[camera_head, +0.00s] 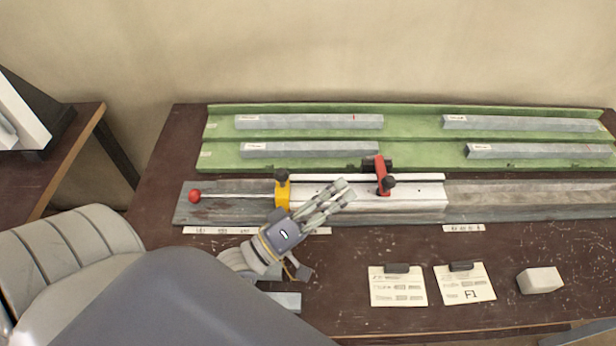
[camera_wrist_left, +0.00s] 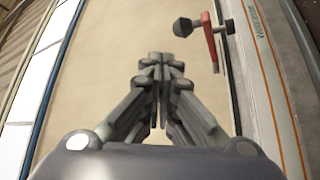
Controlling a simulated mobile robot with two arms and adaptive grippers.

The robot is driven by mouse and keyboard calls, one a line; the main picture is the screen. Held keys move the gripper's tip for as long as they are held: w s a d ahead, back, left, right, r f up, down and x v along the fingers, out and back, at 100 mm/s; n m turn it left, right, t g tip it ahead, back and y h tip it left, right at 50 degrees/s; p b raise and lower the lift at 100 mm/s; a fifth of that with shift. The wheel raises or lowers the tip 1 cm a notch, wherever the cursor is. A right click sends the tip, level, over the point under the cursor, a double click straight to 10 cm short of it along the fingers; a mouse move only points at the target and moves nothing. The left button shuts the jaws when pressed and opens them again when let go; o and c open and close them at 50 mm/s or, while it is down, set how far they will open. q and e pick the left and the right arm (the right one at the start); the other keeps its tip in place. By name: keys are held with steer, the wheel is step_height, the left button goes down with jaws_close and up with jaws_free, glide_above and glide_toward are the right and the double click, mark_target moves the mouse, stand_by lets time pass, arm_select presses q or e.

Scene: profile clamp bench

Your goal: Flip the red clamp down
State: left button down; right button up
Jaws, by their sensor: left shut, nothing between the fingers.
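The red clamp (camera_head: 381,172) stands at the middle of the bench's long metal fixture (camera_head: 520,195). It has a red arm and a black knob, and a dark base behind it. I cannot tell for sure how far its arm is tilted. It also shows in the left wrist view (camera_wrist_left: 209,42), at the upper right, with its knob pointing left. My left gripper (camera_head: 346,189) is shut and empty, left of the red clamp and apart from it. Its closed fingertips show in the left wrist view (camera_wrist_left: 160,62). My right gripper is out of view.
A yellow clamp (camera_head: 282,190) and a rod with a red ball (camera_head: 195,196) are on the fixture's left. Green trays (camera_head: 410,133) with grey profiles lie behind. Two paper cards (camera_head: 397,290) and a pale block (camera_head: 540,281) lie in front. The front right table is mostly clear.

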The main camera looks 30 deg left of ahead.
arm_select(q)
steer(key=s+a, duration=0.3)
steer(key=s, duration=0.3)
steer(key=shift+s, duration=0.25)
steer(key=shift+r, duration=0.1)
steer(key=shift+d, duration=0.1)
